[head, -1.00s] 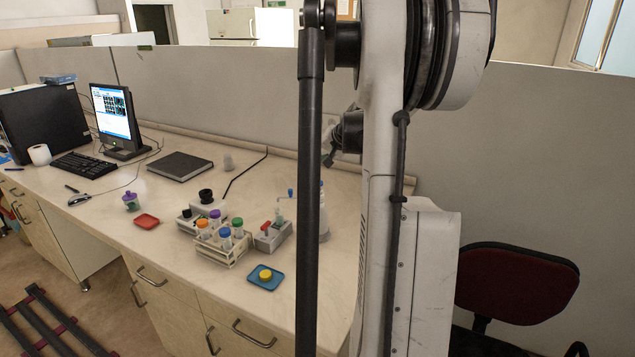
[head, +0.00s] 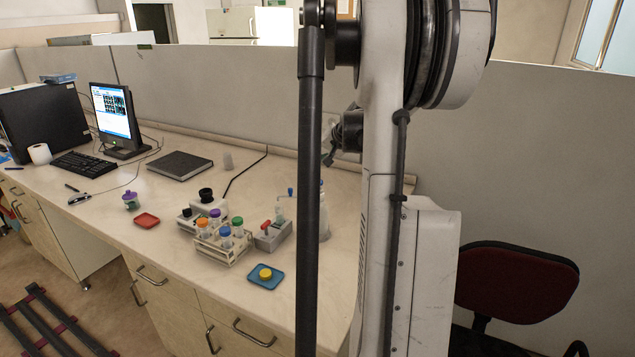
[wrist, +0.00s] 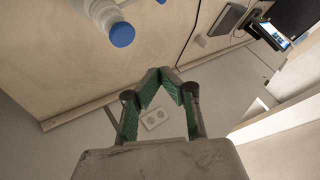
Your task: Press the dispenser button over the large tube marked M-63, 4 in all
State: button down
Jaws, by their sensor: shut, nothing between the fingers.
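A white rack (head: 222,257) on the bench holds several tubes with orange, purple, blue and green caps. Beside it on the right is a small grey device with a red top (head: 266,226); a blue-handled part (head: 290,192) stands behind it. I cannot read any M-63 marking or tell which part is the dispenser button. In the wrist view my gripper (wrist: 161,74) is shut and empty, its green-padded fingers meeting at the tips. It is clear of the blue-capped bottle (wrist: 122,35) at the upper left. In the head view my arm hides part of the bench's right end.
A blue tray with a yellow piece (head: 265,274) lies in front of the rack. A red dish (head: 147,220) and a purple-topped pot (head: 131,201) lie left. A notebook (head: 180,165), keyboard and monitor (head: 117,118) stand farther left. A partition wall (head: 215,95) runs behind the bench.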

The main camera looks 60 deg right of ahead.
aim_at(318, 181)
dwell(0.7)
notch_tip(318, 181, up, 4)
jog(key=shift+f, duration=0.1)
dwell(0.3)
jog(key=shift+f+b, duration=2.35)
jog(key=shift+f, duration=2.05)
jog(key=shift+f, duration=0.1)
jog(key=shift+f+b, duration=0.35)
